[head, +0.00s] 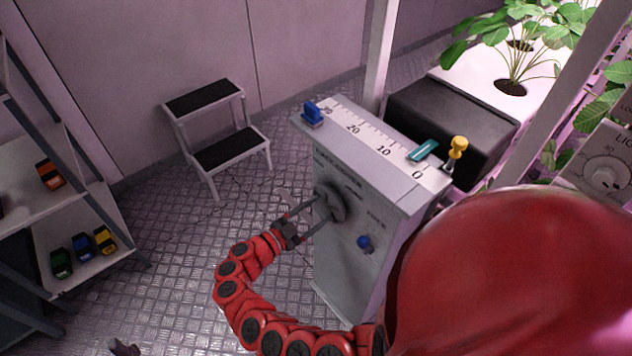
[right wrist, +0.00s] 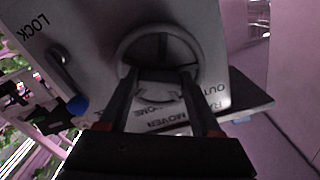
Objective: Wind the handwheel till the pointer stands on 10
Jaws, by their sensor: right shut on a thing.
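The grey cabinet (head: 365,235) carries a round handwheel (head: 332,203) on its front face. My right gripper (head: 312,212) is shut on the handwheel; in the right wrist view its two fingers (right wrist: 158,75) reach the near part of the wheel's ring (right wrist: 193,42). A white scale (head: 368,138) marked 0, 10, 20 and 30 runs along the cabinet top. The teal pointer (head: 423,150) lies across the scale between 0 and 10. A small dark shape at the head view's bottom left may be my left gripper (head: 124,347); its fingers cannot be made out.
A blue lock knob (head: 364,243) sits below and right of the wheel. A step stool (head: 225,150), a shelf (head: 75,235) and a planter (head: 475,90) surround the cabinet.

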